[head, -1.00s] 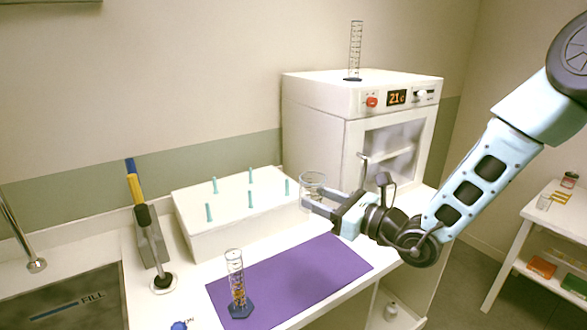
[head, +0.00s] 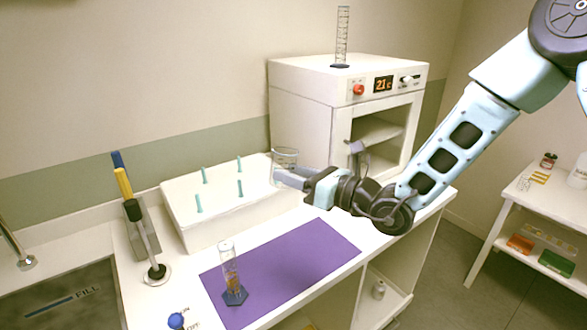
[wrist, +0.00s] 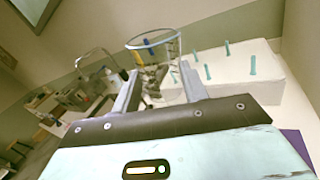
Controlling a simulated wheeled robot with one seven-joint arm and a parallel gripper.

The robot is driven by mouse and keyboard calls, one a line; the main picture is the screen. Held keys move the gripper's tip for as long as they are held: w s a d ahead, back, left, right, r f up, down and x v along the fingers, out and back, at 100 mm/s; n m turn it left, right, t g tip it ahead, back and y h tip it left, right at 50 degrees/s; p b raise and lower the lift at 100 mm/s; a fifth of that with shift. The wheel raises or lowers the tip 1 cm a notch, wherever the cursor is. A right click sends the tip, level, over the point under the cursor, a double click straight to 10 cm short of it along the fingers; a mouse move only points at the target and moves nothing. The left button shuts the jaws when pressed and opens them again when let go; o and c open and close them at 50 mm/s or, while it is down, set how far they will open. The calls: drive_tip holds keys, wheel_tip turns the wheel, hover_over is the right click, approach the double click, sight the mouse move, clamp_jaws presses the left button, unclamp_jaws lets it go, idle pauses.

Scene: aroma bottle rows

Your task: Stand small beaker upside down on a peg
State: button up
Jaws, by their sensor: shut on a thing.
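My gripper (head: 281,178) is shut on a small clear glass beaker (head: 285,160). It holds the beaker at the right end of the white peg box (head: 225,228). In the wrist view, the beaker (wrist: 152,48) is between the two fingers (wrist: 161,88), with a round edge at its top. I cannot tell whether that edge is its mouth or its base. Teal pegs stand up from the box, such as the front left peg (head: 198,203) and the front middle peg (head: 240,188). Pegs behind the beaker in the head view are hidden. No peg visibly touches the beaker.
A graduated cylinder (head: 230,270) stands on the purple mat (head: 290,262) in front of the box. A white oven (head: 308,115) with another cylinder (head: 342,35) on top stands behind my gripper.

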drive_tip(key=m+p, duration=0.3)
drive_tip(key=m, duration=0.1)
drive_tip(key=shift+r+m+p, duration=0.15)
drive_tip(key=shift+m+p, duration=0.15)
drive_tip(key=shift+p, duration=0.1)
drive_tip(key=m+p, duration=0.3)
drive_tip(key=m, duration=0.1)
drive_tip(key=shift+p, duration=0.4)
drive_tip(key=m+p, duration=0.3)
drive_tip(key=m, duration=0.1)
drive_tip(key=shift+p, duration=0.4)
drive_tip(key=m+p, duration=0.3)
drive_tip(key=m, duration=0.1)
drive_tip(key=shift+d+m, duration=0.1)
drive_tip(key=shift+m, duration=0.2)
drive_tip(key=m+p, duration=0.2)
drive_tip(key=m, duration=0.1)
drive_tip(key=shift+m, duration=0.3)
drive_tip(key=w+a+f+m+b, duration=0.2)
drive_tip(key=w+a+m+b, duration=0.5)
drive_tip(key=w, duration=0.3)
drive_tip(key=w+a+f+m+b, duration=0.3)
drive_tip(key=w+a+m+b, duration=0.35)
drive_tip(key=w+b, duration=0.35)
drive_tip(key=shift+n, duration=0.45)
drive_tip(key=shift+f+b, duration=4.5)
drive_tip(key=shift+f, duration=1.05)
